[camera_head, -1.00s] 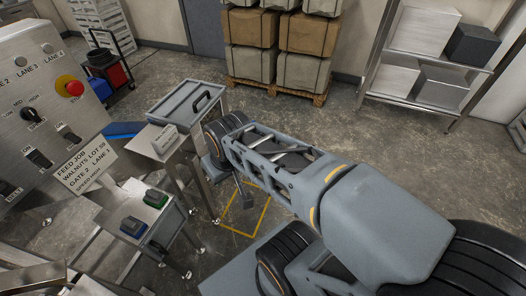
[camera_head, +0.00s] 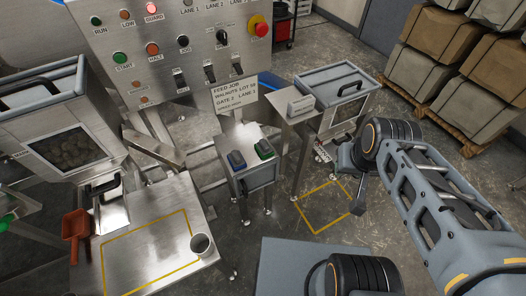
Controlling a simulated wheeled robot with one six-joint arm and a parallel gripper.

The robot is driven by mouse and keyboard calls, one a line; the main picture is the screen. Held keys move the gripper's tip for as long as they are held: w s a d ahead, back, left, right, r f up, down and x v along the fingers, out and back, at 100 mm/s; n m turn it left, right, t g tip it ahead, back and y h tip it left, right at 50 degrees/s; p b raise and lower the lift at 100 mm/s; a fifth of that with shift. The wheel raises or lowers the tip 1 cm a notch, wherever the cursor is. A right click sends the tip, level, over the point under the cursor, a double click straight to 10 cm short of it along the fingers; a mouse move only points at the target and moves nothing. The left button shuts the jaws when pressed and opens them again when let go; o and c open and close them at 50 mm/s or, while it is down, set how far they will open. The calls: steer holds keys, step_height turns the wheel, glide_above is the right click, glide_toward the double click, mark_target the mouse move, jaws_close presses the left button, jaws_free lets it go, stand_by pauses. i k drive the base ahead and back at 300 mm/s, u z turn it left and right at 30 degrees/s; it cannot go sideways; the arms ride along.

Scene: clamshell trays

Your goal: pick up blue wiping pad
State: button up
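The blue wiping pad (camera_head: 237,160) lies on top of a small steel stand (camera_head: 247,143) below the control panel, at the middle of the head view. A similar green pad (camera_head: 264,149) lies just to its right, apart from it. My gripper (camera_head: 350,178) is at the end of my arm on the right. It is well to the right of the blue pad and clear of it. Its fingers are small and partly hidden by the wrist, so I cannot tell whether they are open.
The control panel (camera_head: 176,60) with its buttons and red stop knob rises behind the pads. A lidded steel bin (camera_head: 338,88) stands between the panel and my arm.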

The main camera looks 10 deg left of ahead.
mark_target(238, 162)
steer(key=z, duration=1.25)
steer(key=i, duration=1.35)
steer(key=u, duration=3.9)
steer(key=i, duration=0.5)
steer(key=u, duration=0.1)
